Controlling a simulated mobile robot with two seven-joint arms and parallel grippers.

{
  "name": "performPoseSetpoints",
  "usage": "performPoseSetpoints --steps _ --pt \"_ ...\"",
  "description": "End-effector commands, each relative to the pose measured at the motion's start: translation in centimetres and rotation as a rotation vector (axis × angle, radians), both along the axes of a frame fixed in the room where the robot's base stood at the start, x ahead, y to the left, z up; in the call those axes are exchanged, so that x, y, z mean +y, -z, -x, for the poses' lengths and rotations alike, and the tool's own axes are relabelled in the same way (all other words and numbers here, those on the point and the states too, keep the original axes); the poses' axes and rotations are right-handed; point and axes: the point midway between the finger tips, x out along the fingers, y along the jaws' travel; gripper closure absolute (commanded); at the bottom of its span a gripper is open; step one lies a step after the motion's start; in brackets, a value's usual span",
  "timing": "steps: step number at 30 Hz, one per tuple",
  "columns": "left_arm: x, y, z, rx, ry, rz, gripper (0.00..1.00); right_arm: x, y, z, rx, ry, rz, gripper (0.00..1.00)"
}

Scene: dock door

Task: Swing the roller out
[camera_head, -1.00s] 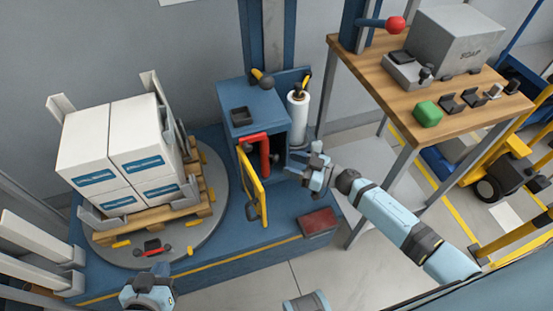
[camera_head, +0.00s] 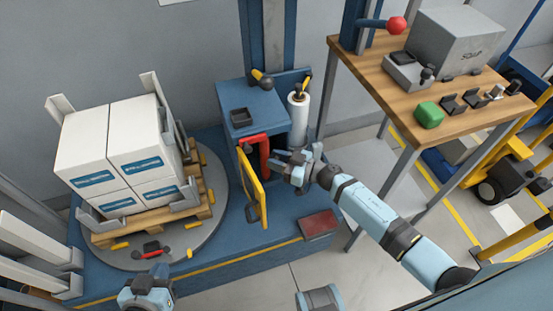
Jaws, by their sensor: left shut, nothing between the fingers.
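A blue cabinet (camera_head: 238,97) stands behind the turntable's right side, its yellow door (camera_head: 251,187) swung open. A red bent bar (camera_head: 264,155), which may be the roller or its arm, shows in the cabinet opening behind the door. A white film roll (camera_head: 298,122) stands upright at the cabinet's right. My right gripper (camera_head: 277,165) is open, its fingers pointing left at the opening, close to the red bar; I cannot tell whether they touch it. My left gripper (camera_head: 147,283) is shut and empty at the bottom left, in front of the turntable.
White boxes (camera_head: 85,148) stand on a wooden pallet on the grey turntable (camera_head: 218,203). A red pad (camera_head: 318,223) lies on the blue base's front right. A wooden workbench (camera_head: 375,75) with a grey box and a green block stands at the right.

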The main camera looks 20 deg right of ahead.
Motion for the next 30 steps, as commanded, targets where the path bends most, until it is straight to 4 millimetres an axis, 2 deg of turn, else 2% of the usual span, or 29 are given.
performPoseSetpoints --steps 6,12,21,22,25,30 --pt "0.1 -0.6 0.1 0.007 0.001 -0.007 1.00 -0.8 -0.3 0.0 0.000 -0.078 0.006 1.00" --pt "0.3 0.0 0.2 0.020 -0.001 -0.020 1.00 -1.7 0.0 0.2 0.001 -0.196 0.003 1.00" --pt "0.4 0.2 0.2 0.022 -0.004 -0.022 1.00 -1.8 0.0 0.2 0.000 -0.207 0.000 1.00" --pt "0.4 0.2 0.2 0.021 -0.004 -0.022 1.00 -1.8 0.0 0.2 0.000 -0.206 0.000 0.71" --pt "0.4 0.1 0.2 0.021 -0.003 -0.021 1.00 -1.8 0.0 0.2 0.001 -0.206 0.001 0.49" --pt "0.3 -0.1 0.1 0.018 -0.004 -0.019 1.00 -1.9 0.0 0.1 0.000 -0.204 0.001 0.49"
